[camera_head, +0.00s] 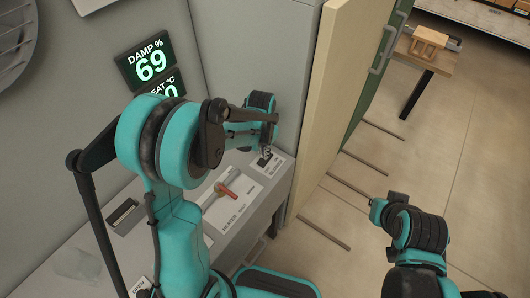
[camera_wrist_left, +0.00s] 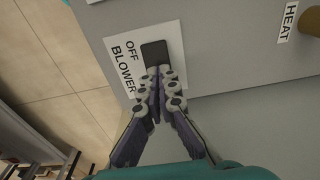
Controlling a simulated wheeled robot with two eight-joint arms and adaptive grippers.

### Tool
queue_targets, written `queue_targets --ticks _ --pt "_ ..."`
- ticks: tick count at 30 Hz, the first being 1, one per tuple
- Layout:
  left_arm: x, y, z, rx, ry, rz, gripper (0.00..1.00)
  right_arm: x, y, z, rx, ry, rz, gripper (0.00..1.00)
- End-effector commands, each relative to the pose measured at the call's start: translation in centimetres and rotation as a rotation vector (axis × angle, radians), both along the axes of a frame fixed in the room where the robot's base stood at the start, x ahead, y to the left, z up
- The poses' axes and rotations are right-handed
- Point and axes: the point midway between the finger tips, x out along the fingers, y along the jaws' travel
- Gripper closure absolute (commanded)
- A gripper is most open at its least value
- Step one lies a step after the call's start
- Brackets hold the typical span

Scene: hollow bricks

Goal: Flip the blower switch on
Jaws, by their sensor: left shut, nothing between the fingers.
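The blower switch (camera_wrist_left: 154,52) is a dark rocker on a white plate (camera_wrist_left: 122,62) marked OFF and BLOWER. In the wrist view the fingertips of my left gripper (camera_wrist_left: 160,72) are shut, empty and right at the switch's near edge. They overlap that edge, so I cannot tell whether they press on it. In the head view the left gripper (camera_head: 266,150) points down at the blower plate (camera_head: 275,166), at the console's right end. Its fingers hide part of the switch. My right arm shows at the lower right, but its fingers are not visible.
A red-handled heater lever (camera_head: 228,189) sits on the console left of the blower plate. A lit DAMP display (camera_head: 148,62) reads 69; the heat display (camera_head: 168,86) is partly hidden. A cream panel (camera_head: 335,80) stands to the right.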

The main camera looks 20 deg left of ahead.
Motion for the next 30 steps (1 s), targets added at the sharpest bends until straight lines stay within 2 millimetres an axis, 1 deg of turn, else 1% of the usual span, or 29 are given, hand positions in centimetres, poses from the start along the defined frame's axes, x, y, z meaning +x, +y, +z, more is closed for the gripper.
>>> queue_targets --ticks 5,6,8,12,15,18,21,24,30 --pt "0.1 -0.2 3.4 0.000 0.001 -0.001 1.00 0.0 0.0 2.5 0.000 0.000 0.000 1.00" --pt "0.1 -0.3 4.4 0.000 0.001 -0.001 1.00 0.0 0.0 3.2 0.000 0.000 0.000 1.00" --pt "-0.1 -0.2 5.6 0.000 0.001 0.000 1.00 0.0 0.0 3.3 0.000 0.000 0.000 1.00" --pt "-0.7 0.0 8.7 0.000 0.001 0.001 1.00 0.0 0.0 4.0 0.000 0.000 0.000 1.00" --pt "-1.0 0.2 10.6 0.000 0.001 0.001 1.00 0.0 0.0 4.5 0.000 0.000 0.000 1.00" --pt "-1.2 0.2 12.0 0.000 0.001 0.001 1.00 0.0 0.0 4.8 0.000 0.000 0.000 1.00" --pt "-1.4 0.3 12.9 0.000 0.001 0.001 1.00 0.0 0.0 5.0 0.000 0.000 0.000 1.00" --pt "-1.5 0.3 13.3 0.000 0.001 0.001 1.00 0.0 0.0 5.1 0.000 0.000 0.000 1.00" --pt "-1.5 0.3 13.4 0.000 0.001 0.000 1.00 0.0 0.0 5.0 0.000 0.000 0.000 1.00"
